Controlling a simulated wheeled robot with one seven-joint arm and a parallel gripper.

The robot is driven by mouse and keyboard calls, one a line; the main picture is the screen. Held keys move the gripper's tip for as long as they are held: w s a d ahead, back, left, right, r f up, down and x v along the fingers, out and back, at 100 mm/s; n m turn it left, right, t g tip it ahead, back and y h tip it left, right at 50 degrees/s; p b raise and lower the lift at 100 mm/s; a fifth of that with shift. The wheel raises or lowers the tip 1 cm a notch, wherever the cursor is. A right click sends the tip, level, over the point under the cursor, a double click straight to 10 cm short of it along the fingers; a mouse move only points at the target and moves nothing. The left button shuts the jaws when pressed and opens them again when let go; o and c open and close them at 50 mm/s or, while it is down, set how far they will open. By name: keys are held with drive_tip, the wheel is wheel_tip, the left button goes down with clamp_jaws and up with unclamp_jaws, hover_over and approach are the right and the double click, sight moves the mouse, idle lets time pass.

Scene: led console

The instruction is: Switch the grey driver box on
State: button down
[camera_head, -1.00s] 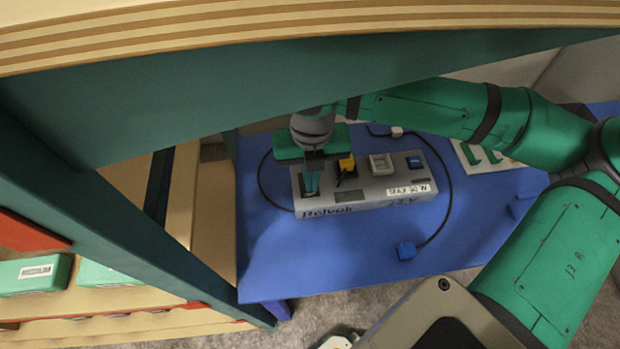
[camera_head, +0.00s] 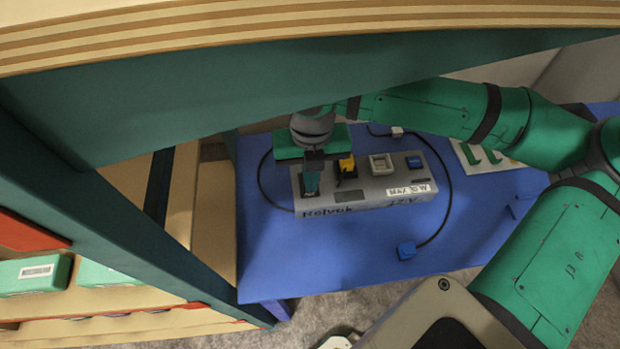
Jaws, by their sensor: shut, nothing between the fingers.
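The grey driver box (camera_head: 368,200) lies on a blue table (camera_head: 290,258). Its top carries a yellow switch (camera_head: 347,165) on a black base, a white rocker switch (camera_head: 381,164) and a blue part (camera_head: 414,162). A white label (camera_head: 409,191) and handwriting mark its front. My gripper (camera_head: 311,190) is shut and empty, pointing down at the left end of the box top. Its tips hide what is under them, and I cannot tell whether they touch the box.
A white panel with green parts (camera_head: 482,155) is at the right. A dark green shelf beam (camera_head: 200,110) crosses above, and a shelf upright stands at left.

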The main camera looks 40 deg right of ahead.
drive_tip(key=shift+f, duration=1.1)
idle(0.3)
drive_tip(key=shift+f, duration=0.35)
idle(0.4)
drive_tip(key=shift+w+d, duration=0.25)
drive_tip(key=shift+w, duration=0.1)
drive_tip(key=shift+w+d, duration=0.4)
drive_tip(key=shift+w, duration=0.3)
wheel_tip(320, 180, up, 7)
drive_tip(key=shift+s+a, duration=0.2)
drive_tip(key=shift+s, duration=0.25)
idle(0.6)
